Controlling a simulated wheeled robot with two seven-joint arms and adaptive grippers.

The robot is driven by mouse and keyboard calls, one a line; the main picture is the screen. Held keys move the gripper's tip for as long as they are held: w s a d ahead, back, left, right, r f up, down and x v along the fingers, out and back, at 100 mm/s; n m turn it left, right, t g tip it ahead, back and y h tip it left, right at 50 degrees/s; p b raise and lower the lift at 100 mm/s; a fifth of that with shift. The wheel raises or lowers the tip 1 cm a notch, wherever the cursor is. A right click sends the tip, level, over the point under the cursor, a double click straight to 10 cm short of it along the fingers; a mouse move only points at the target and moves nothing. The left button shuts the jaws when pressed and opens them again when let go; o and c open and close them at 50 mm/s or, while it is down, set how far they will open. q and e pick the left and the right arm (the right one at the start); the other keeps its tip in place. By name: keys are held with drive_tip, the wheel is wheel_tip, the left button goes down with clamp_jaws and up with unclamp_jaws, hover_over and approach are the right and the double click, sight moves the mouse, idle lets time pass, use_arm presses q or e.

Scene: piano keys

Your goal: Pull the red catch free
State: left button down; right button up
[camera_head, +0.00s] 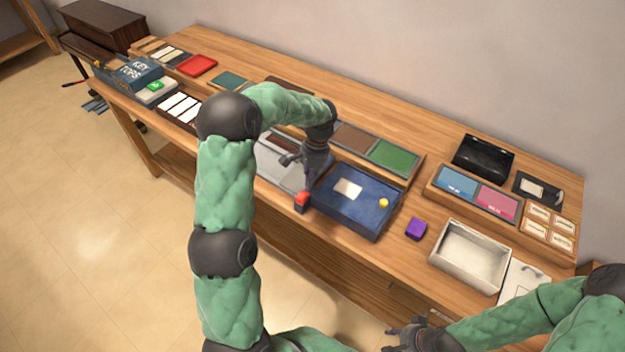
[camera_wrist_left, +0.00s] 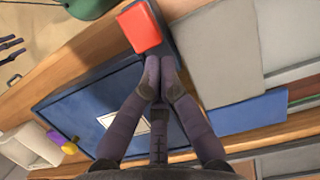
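The red catch (camera_head: 302,198) is a small red block at the front left corner of the blue tray (camera_head: 335,212). It sits by a dark piece. In the left wrist view the red catch (camera_wrist_left: 143,27) lies just beyond my left fingertips. My left gripper (camera_head: 304,182) points down close above it. Its fingertips (camera_wrist_left: 160,76) are together, with nothing visible between them; whether they touch the catch I cannot tell. My right gripper (camera_head: 393,338) is low at the front edge, away from the tray, with its fingers apart and empty.
A white card (camera_head: 348,188) and a yellow knob (camera_head: 384,203) are on the blue tray. A purple block (camera_head: 416,229) and an open pale box (camera_head: 469,256) stand to its right. A grey tray (camera_head: 275,160) is to its left, partly behind my arm.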

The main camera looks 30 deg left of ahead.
use_arm(q)
drive_tip(key=v, duration=1)
drive_tip(key=shift+r, duration=0.4)
drive_tip(key=shift+w, duration=0.1)
